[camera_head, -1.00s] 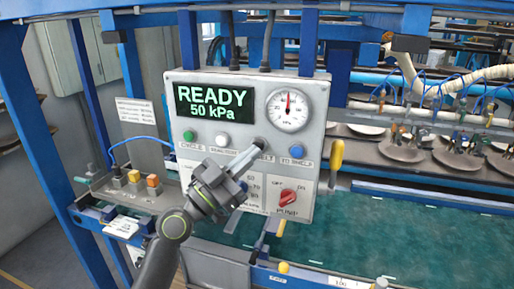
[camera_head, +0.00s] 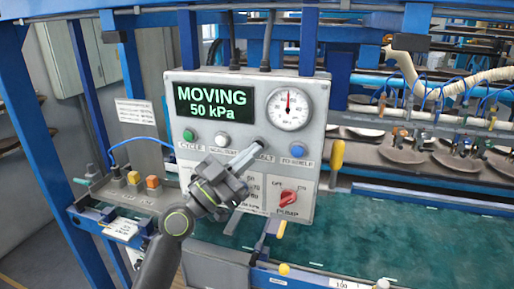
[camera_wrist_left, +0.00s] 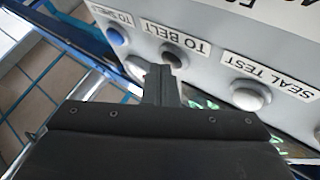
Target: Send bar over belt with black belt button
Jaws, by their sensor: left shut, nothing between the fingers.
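The grey control panel (camera_head: 246,104) has a display (camera_head: 213,101) reading "MOVING 50 kPa". The black belt button is hidden behind my fingertips in the head view. The bar (camera_head: 455,117), with blue hoses and suction cups, is at the right, above dark plates on the shelf (camera_head: 457,157). My right gripper is out of view.
The blue "TO SHELF" button (camera_head: 298,151), white seal test button (camera_head: 222,139) and green cycle button (camera_head: 189,135) are close by. The green belt (camera_head: 400,240) lies clear below the shelf.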

